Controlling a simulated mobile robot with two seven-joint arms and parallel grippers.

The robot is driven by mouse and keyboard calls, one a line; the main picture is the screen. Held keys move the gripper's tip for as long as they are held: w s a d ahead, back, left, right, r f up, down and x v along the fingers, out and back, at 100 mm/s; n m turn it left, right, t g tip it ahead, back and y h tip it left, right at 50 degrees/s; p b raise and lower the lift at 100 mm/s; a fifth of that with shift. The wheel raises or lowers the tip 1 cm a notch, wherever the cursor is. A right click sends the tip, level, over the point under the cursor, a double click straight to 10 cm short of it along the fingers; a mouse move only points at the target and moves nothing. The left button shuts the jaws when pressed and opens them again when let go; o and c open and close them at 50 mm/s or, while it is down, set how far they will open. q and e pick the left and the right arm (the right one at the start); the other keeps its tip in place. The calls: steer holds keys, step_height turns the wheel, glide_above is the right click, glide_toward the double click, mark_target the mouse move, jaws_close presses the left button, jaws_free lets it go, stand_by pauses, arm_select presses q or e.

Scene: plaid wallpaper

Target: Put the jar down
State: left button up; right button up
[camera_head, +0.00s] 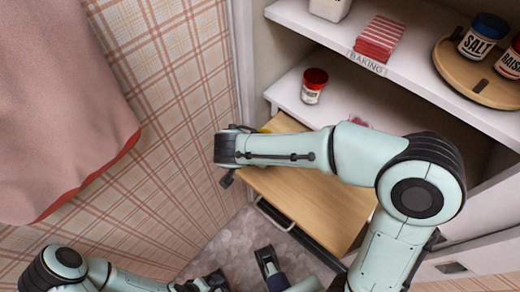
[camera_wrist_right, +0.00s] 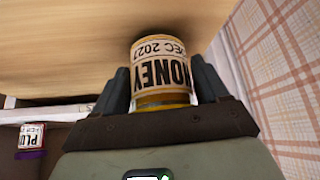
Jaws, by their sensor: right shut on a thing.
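The honey jar (camera_wrist_right: 160,72), with a cream label and a yellow band, is between the two dark fingers of my right gripper (camera_wrist_right: 162,92), which is shut on it. Its far end is close to a pale wooden board (camera_wrist_right: 60,50), with a shadow there; I cannot tell whether they touch. In the head view a little yellow of the jar shows behind my right wrist, over the left end of the wooden pull-out board (camera_head: 315,205). My right gripper's fingers are mostly hidden there. My left gripper is low at the bottom edge, its fingers unclear.
A red-lidded jar (camera_head: 313,86) stands on the lower white shelf. The upper shelf (camera_head: 425,70) holds a red-striped packet (camera_head: 379,39) and a round wooden tray (camera_head: 455,83) with salt and another jar. A plaid wall (camera_head: 170,70) is close on the left. The board's right part is bare.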

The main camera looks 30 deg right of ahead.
steer(key=shift+r, duration=0.1)
steer(key=o, duration=1.4)
steer(key=shift+c, duration=0.2)
steer(key=shift+r, duration=0.1)
steer(key=p+v, duration=0.1)
steer(key=v, duration=1.1)
steer(key=shift+p, duration=0.3)
